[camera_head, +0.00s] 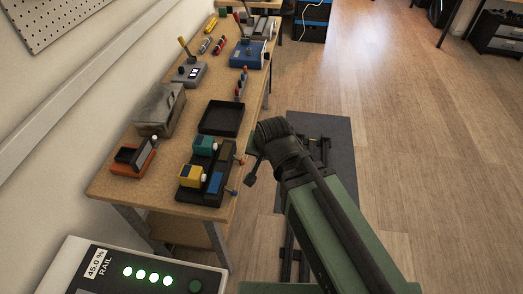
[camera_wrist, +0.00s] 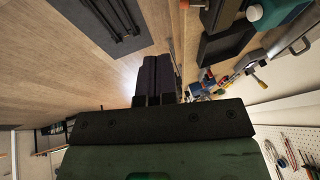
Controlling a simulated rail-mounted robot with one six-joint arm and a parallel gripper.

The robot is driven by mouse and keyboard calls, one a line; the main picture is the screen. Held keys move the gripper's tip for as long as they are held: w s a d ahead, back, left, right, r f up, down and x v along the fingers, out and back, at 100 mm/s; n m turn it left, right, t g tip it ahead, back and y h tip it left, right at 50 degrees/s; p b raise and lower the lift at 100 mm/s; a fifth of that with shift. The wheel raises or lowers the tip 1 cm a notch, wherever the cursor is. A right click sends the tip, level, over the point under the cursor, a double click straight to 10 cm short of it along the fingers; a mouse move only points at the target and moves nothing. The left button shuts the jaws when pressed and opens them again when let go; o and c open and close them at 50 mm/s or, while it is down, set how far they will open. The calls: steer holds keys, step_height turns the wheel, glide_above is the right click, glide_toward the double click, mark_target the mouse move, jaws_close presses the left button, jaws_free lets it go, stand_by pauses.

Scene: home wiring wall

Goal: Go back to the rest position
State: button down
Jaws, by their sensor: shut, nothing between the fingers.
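My gripper (camera_wrist: 158,60) shows in the wrist view as two dark fingers side by side, shut with nothing held. It is over the wooden floor beside the edge of the workbench (camera_wrist: 190,40). In the head view my green arm rises from the lower right, and its dark joint is near the bench's right edge.
The workbench (camera_head: 112,184) holds a black tray (camera_head: 221,118), a teal block (camera_head: 204,146), a yellow block (camera_head: 192,176), an orange-based device (camera_head: 133,158) and a grey box (camera_head: 160,110). A rail panel (camera_head: 133,273) reads 45.0 %.

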steer(key=s+d+f+n+g+h, duration=0.1)
steer(key=s+d+g, duration=0.1)
steer(key=d, duration=0.7)
steer(key=s+d+n+g+h, duration=0.1)
steer(key=s+d+g, duration=0.1)
steer(key=d, duration=0.8)
steer(key=shift+f+g, duration=0.4)
